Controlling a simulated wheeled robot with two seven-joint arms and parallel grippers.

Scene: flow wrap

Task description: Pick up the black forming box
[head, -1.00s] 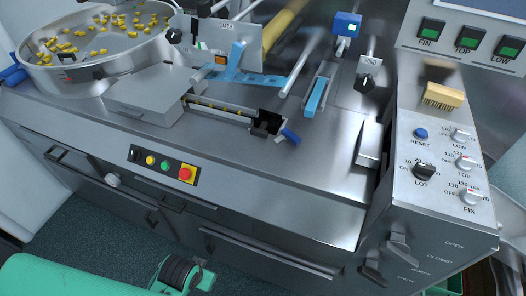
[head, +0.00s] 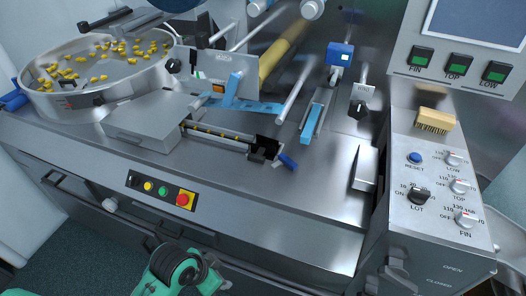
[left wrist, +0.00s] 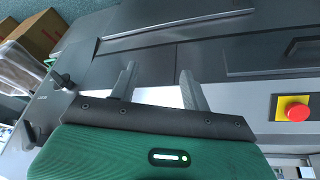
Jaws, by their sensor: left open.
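The black forming box (head: 264,150) sits on the steel machine top in the head view, at the right end of the short feed channel, with a blue handle (head: 287,161) at its right side. My left gripper (left wrist: 158,72) shows in the left wrist view with its two grey fingers apart and nothing between them. In the head view my green left arm comes in at the bottom, in front of the machine and well below the box; its fingers cannot be made out there. The forming box cannot be made out in the left wrist view. My right gripper is not in view.
A steel bowl (head: 40,104) with yellow pieces stands at the left. A button strip with a red stop button (head: 183,199) is on the machine front. A blue strip (head: 311,122) and rollers lie behind the box. A control panel with a brush (head: 435,120) rises at the right.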

